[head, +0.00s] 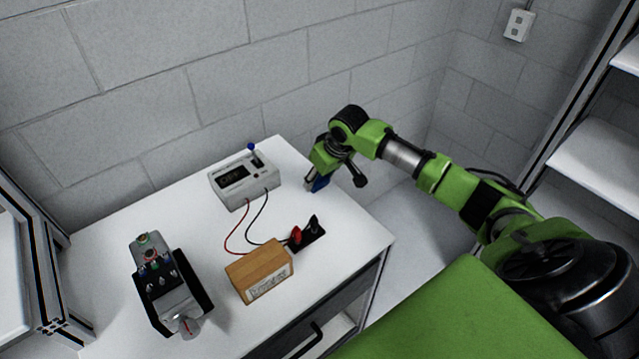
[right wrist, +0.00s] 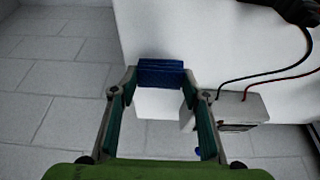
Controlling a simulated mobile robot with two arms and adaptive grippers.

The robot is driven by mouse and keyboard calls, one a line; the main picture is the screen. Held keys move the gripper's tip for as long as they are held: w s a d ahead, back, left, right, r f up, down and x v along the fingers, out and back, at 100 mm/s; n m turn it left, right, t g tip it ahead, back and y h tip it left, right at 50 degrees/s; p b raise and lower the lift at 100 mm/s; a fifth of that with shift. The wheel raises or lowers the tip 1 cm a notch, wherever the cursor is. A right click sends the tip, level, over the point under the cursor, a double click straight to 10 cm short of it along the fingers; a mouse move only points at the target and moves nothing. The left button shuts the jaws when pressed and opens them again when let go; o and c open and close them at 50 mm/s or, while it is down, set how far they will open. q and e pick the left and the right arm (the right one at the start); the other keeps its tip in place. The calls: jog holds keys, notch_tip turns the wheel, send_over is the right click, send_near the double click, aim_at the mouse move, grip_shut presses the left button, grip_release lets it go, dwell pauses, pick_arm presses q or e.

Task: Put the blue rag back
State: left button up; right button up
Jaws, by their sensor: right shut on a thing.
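The blue rag (head: 320,184) is at the right end of the white table, by its back right edge. My right gripper (head: 314,186) is over that end of the table and shut on the rag. In the right wrist view, the folded rag (right wrist: 161,72) sits between the two fingertips (right wrist: 160,80). In the head view the gripper partly hides the rag, and I cannot tell whether it touches the tabletop. My left gripper is not in view.
On the table (head: 180,200) stand a white meter box (head: 243,182) with red and black leads, red and black clips (head: 304,236), a wooden box (head: 259,271) and a grey device (head: 170,285). A block wall (head: 220,90) rises behind. White shelves (head: 600,165) stand at right.

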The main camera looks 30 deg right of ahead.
aim_at(321, 183)
notch_tip(321, 183, down, 2)
jog(key=shift+f, duration=0.4)
jog(key=shift+f, duration=0.2)
jog(key=o, duration=1)
jog(key=shift+r, duration=0.3)
jog(key=b+v, duration=0.1)
jog(key=v, duration=1.1)
jog(key=shift+a+b, duration=0.1)
jog(key=shift+b, duration=0.3)
jog(key=shift+f, duration=0.1)
